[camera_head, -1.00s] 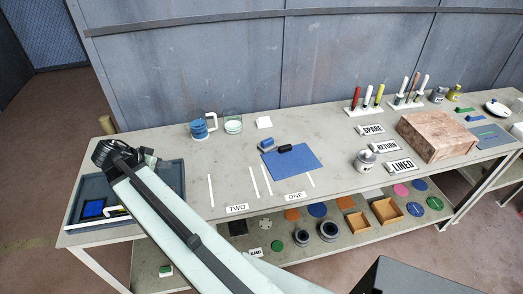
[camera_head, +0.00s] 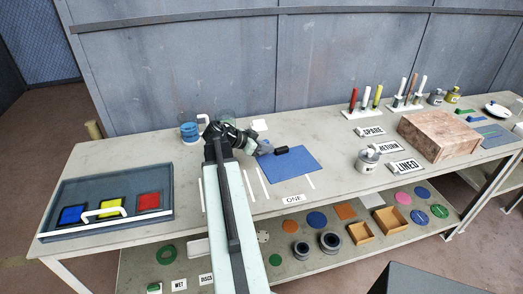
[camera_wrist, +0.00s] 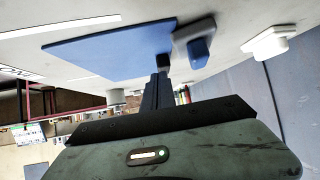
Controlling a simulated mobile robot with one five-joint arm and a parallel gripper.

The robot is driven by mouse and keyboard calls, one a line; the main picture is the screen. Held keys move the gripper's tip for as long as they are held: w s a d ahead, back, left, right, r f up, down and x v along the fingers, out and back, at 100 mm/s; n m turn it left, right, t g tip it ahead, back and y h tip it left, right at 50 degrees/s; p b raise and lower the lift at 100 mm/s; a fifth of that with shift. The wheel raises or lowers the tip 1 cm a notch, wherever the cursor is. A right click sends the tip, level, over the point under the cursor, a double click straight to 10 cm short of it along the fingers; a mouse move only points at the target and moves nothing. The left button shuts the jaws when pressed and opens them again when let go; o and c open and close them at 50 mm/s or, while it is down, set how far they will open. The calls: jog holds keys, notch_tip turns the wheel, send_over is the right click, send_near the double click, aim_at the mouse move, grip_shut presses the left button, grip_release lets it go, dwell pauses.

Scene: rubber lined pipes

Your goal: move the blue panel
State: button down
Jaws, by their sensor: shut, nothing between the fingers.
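A flat blue panel (camera_head: 293,164) lies on the bench top, right of the middle. It also shows in the wrist view (camera_wrist: 110,52). A small black piece (camera_head: 282,149) is at its back-left edge, with a small blue piece beside it. My gripper (camera_head: 250,137) is just left of these pieces, shut and empty; its dark fingers (camera_wrist: 160,85) point toward the panel's edge in the wrist view. I cannot tell whether they touch anything. A blue square (camera_head: 73,215) lies in the grey tray (camera_head: 60,187) at the left, beside a yellow and a red square.
A blue mug (camera_head: 189,132) and a white block (camera_head: 259,125) stand at the back. A grey pot (camera_head: 367,160), label signs and a large brown block (camera_head: 440,135) are to the right. White strips and a ONE label (camera_head: 293,198) mark the bench front.

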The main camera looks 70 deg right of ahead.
aim_at(287, 148)
jog(key=s+d, duration=0.2)
jog(key=d, duration=0.1)
jog(key=s+d, duration=0.2)
jog(key=shift+d, duration=0.15)
jog(key=shift+w+f+b, duration=0.1)
jog(key=shift+f+b, duration=0.65)
jog(key=shift+a, duration=0.35)
